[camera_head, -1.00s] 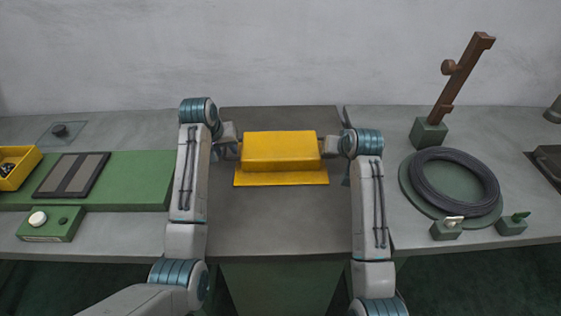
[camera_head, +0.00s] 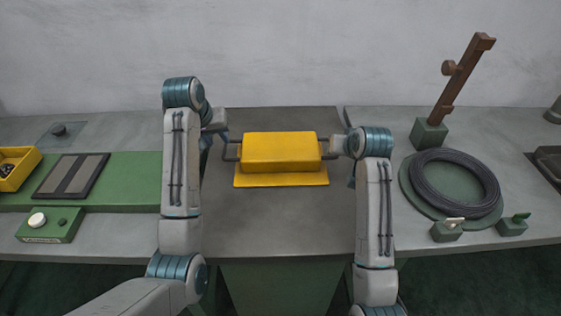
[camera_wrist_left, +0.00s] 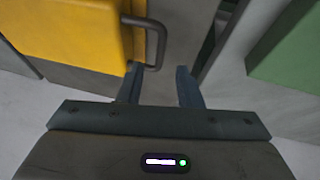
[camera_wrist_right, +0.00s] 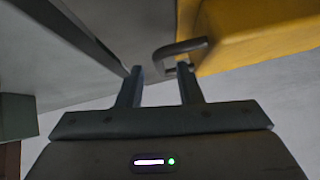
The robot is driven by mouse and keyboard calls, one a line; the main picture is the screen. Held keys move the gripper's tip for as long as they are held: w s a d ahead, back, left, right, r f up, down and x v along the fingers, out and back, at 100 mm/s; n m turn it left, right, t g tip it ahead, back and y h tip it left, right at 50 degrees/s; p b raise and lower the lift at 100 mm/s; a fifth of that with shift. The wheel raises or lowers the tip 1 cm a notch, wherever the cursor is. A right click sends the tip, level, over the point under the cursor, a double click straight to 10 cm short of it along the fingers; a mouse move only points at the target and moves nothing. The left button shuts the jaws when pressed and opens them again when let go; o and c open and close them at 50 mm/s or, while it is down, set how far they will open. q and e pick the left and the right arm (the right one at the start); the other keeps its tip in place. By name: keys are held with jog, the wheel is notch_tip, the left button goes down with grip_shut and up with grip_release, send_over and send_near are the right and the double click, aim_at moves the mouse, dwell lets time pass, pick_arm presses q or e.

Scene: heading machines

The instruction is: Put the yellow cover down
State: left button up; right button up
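The yellow cover (camera_head: 281,152) sits on the dark grey middle section of the bench, with its flat flange at the front and a dark bar handle on each side. My left gripper (camera_head: 222,132) is left of the cover, clear of the left handle. In the left wrist view its fingers (camera_wrist_left: 158,80) are apart and empty, with the handle (camera_wrist_left: 157,42) just beyond the left finger. My right gripper (camera_head: 347,146) is beside the right handle. In the right wrist view its fingers (camera_wrist_right: 160,78) are apart, with the handle (camera_wrist_right: 180,48) just beyond their tips.
On the left are a green block (camera_head: 130,180), a yellow bin (camera_head: 17,168) and a button box (camera_head: 50,224). On the right are a black wire coil (camera_head: 455,183) and a brown post (camera_head: 461,80) on a green base. The bench in front of the cover is clear.

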jog(key=v, duration=0.8)
